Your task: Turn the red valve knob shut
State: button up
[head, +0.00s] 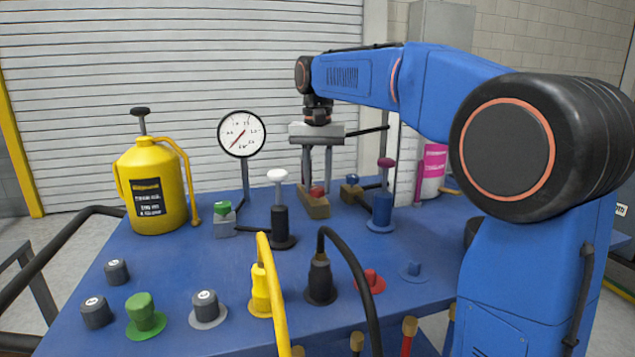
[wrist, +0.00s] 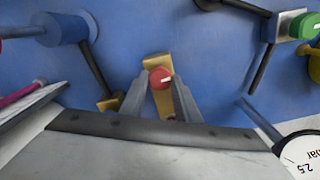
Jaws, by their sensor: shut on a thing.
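The red valve knob (wrist: 161,77) has a small white mark on its top and sits on a brass valve block (wrist: 156,60). In the head view the red knob (head: 316,191) shows low between my fingers, on its brass block (head: 313,207) at the back middle of the blue panel. My gripper (head: 317,183) points straight down over it. In the wrist view the two fingers of my gripper (wrist: 160,92) stand on either side of the knob and are closed on it. The fingers partly cover the knob's sides.
A blue-knob valve (head: 352,181) and a blue post with a magenta knob (head: 382,200) stand close on the right. A white-topped black post (head: 280,215), a green-knob valve (head: 223,209) and a pressure gauge (head: 241,134) stand left. A yellow canister (head: 151,185) is farther left. Black and yellow cables arch in front.

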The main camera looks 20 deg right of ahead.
aim_at(317, 187)
jog(key=shift+m, duration=0.4)
jog(key=o, duration=1)
jog(key=shift+o, duration=0.2)
notch_tip(317, 187, up, 17)
jog(key=shift+r, duration=0.2)
